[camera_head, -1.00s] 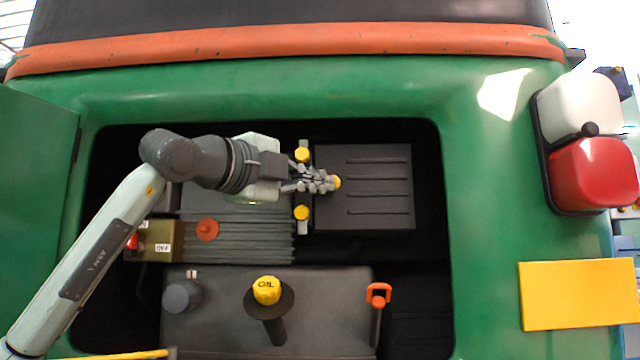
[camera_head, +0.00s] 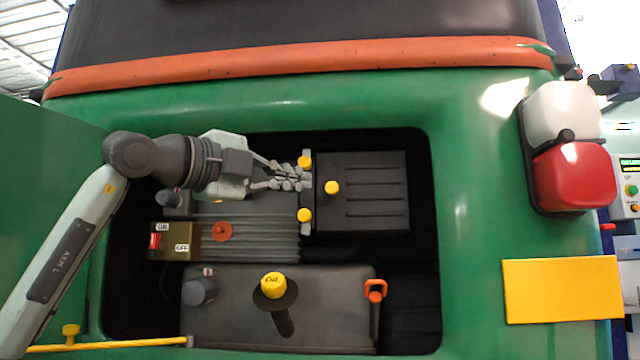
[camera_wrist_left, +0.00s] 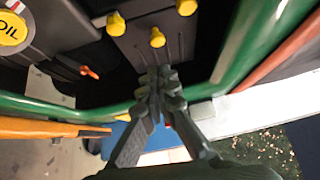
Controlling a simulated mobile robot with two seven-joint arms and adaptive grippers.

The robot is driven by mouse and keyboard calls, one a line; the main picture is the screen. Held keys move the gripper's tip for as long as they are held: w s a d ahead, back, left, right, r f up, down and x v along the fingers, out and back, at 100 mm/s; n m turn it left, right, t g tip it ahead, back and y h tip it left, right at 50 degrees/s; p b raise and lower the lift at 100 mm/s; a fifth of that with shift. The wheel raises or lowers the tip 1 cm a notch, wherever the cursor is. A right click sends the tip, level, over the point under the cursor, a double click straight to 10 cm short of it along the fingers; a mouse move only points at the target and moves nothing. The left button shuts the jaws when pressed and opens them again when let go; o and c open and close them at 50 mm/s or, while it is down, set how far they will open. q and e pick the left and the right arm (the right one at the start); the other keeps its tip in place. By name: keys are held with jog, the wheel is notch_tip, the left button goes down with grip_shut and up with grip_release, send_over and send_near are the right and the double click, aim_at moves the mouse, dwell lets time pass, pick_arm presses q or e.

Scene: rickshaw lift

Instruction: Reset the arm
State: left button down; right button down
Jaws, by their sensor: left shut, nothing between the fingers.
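My left arm comes in from the left in the head view. Its gripper (camera_head: 306,179) is shut and empty, in front of the open engine bay, with its tips just left of the dark ribbed box (camera_head: 376,205). In the left wrist view the shut fingers (camera_wrist_left: 158,75) point toward the same box and its yellow knobs (camera_wrist_left: 157,38). My right gripper is not in view.
The green rickshaw body surrounds the bay, with an open green door (camera_head: 45,190) at left. Inside are a switch box (camera_head: 176,247), a ribbed engine block (camera_head: 265,238), a yellow oil cap (camera_head: 273,285) and an orange-handled dipstick (camera_head: 375,290). A yellow plate (camera_head: 562,289) is at right.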

pick_arm(q)
jog(key=a+v, duration=0.1)
jog(key=v, duration=0.5)
jog(key=shift+w, duration=0.4)
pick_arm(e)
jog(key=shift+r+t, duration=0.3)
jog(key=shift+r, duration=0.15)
